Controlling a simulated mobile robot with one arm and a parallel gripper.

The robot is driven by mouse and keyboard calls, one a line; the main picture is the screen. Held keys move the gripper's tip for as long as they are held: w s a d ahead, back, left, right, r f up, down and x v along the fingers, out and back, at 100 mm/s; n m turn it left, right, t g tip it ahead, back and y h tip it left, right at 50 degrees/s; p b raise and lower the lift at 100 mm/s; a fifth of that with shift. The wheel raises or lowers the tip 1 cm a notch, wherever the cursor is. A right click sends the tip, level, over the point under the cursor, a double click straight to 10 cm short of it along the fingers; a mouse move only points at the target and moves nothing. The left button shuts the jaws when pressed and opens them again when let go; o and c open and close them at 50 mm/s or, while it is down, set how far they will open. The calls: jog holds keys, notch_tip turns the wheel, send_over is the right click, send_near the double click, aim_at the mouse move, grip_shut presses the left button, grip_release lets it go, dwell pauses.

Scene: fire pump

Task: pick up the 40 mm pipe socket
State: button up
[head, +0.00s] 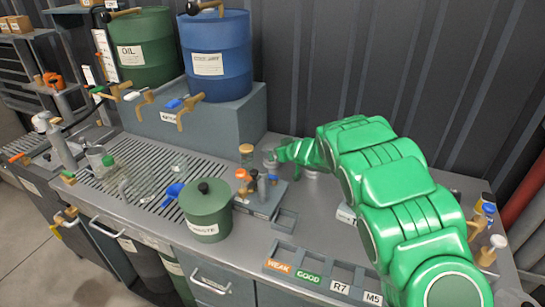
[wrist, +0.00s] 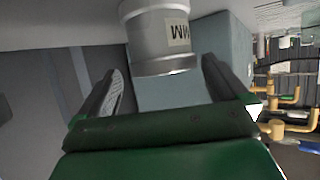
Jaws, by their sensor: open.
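A grey metallic cylinder with a stepped rim (wrist: 155,48) shows at the top centre of the wrist view. Its pale label reads as upside-down letters like "MM", so it looks like the pipe socket; the number is cut off. My gripper (wrist: 163,68) is open, with one finger on each side of the cylinder's near end. A gap shows on each side, and the cylinder's far end is out of frame. In the head view my gripper (head: 281,153) is over the back of the bench, beside small grey and clear items. I cannot tell the socket apart there.
A green lidded pot (head: 207,212) stands on the bench at left of centre. A blue drum (head: 217,62) and a green oil drum (head: 148,50) stand behind. The front bench strip has labels, including orange "WEAK" (head: 279,266).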

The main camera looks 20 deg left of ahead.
aim_at(270, 146)
jog(key=shift+x, duration=2.4)
jog(key=shift+s+a, duration=0.15)
jog(key=shift+c, duration=0.2)
jog(key=c, duration=1.1)
jog(key=shift+r, duration=0.15)
